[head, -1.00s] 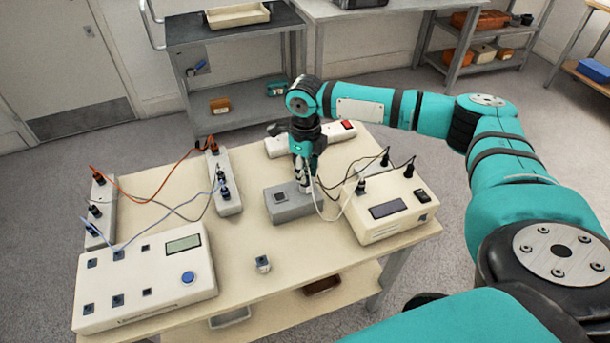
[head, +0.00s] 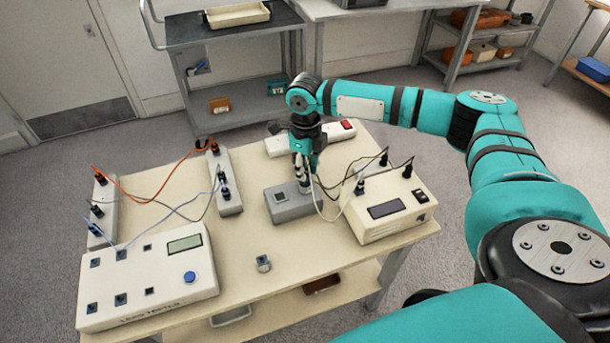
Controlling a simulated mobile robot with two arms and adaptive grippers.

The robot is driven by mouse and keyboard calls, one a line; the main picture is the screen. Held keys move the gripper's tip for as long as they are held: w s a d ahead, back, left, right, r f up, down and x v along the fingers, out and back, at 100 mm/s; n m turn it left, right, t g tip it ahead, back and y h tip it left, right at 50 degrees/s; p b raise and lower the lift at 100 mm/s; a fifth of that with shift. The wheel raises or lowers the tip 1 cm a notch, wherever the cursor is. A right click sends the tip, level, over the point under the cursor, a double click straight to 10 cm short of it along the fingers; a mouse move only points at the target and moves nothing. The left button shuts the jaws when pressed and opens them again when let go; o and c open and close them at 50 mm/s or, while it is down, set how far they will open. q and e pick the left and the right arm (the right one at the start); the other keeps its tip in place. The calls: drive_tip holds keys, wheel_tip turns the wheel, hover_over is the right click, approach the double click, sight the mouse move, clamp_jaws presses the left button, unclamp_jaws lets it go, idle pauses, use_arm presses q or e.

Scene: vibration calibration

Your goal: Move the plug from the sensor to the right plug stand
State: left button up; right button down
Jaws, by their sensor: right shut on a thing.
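My right gripper (head: 303,182) points down over the grey box (head: 292,207) at the table's middle right. It is shut on a plug at the right part of the box's top; the fingers mostly hide the plug. A white cable (head: 319,207) loops from there towards the white instrument. I cannot tell whether the plug is still seated. Two white strips with dark plugs stand on the left: the right plug stand (head: 222,165) appears to be the inner one, the other strip (head: 104,229) is at the left edge. My left gripper is out of view.
A white meter box (head: 150,255) with a blue button fills the front left. A white instrument (head: 415,222) with plugs on top stands right of the grey box. A power strip (head: 285,144) lies behind the gripper. A small metal cylinder (head: 263,264) stands in front. Orange, blue and dark cables cross the left.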

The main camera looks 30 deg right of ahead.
sight(306, 167)
drive_tip(key=shift+r+p, duration=1.65)
drive_tip(key=shift+r, duration=0.1)
drive_tip(key=shift+a, duration=0.15)
